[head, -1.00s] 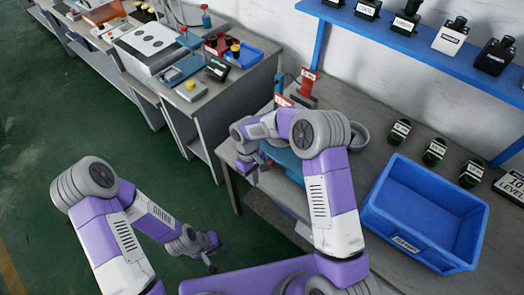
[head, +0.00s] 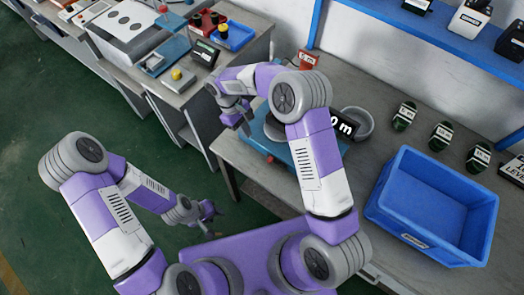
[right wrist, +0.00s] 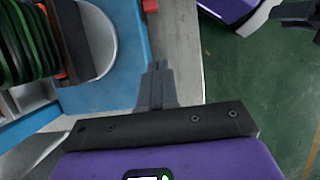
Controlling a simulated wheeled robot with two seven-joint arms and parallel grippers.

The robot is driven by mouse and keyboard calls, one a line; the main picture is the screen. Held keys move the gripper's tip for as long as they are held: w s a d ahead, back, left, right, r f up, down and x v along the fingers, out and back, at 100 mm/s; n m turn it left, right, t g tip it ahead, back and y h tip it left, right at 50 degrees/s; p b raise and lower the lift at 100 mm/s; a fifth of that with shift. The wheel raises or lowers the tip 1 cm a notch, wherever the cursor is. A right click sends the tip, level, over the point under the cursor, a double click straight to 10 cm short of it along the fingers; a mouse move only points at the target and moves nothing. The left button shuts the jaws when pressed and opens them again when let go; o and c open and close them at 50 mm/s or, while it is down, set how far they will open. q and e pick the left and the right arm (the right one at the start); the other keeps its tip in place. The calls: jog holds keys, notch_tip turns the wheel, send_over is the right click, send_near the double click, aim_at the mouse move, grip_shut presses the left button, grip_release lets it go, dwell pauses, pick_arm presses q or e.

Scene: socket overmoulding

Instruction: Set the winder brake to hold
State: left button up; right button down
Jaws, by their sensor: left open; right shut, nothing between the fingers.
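A blue-based machine, seemingly the winder (head: 298,152), stands on the grey bench, partly covered by my right arm. Its black display (head: 344,124) shows "0 m". My right gripper (head: 240,126) is shut and empty, just left of the machine. In the right wrist view its fingertips (right wrist: 158,68) are beside the blue base (right wrist: 128,50), with a green wound coil (right wrist: 28,40) at the left. A small red part (right wrist: 149,5) is at the base's top edge; I cannot tell whether it is the brake. My left gripper (head: 212,226) is open and empty, low over the floor.
A blue bin (head: 430,205) stands on the bench at the right, with several green-black rolls (head: 405,115) behind it. A grey bowl-like part (head: 356,120) sits by the display. Another bench (head: 190,85) with equipment is at upper left. Green floor lies between.

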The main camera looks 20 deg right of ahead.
aim_at(270, 160)
jog(key=x, duration=0.7)
jog(key=shift+s+f+b, duration=0.1)
jog(key=shift+f+b, duration=0.2)
jog(key=shift+b, duration=0.05)
jog(key=shift+s+d+f, duration=0.2)
jog(key=shift+s+d, duration=0.25)
jog(key=shift+s, duration=0.1)
jog(key=shift+s+d+f, duration=0.15)
jog(key=shift+s+d, duration=0.3)
jog(key=shift+s, duration=0.1)
pick_arm(q)
jog(key=shift+f, duration=0.4)
pick_arm(e)
jog(key=shift+s+d, duration=0.45)
jog(key=shift+s, duration=0.1)
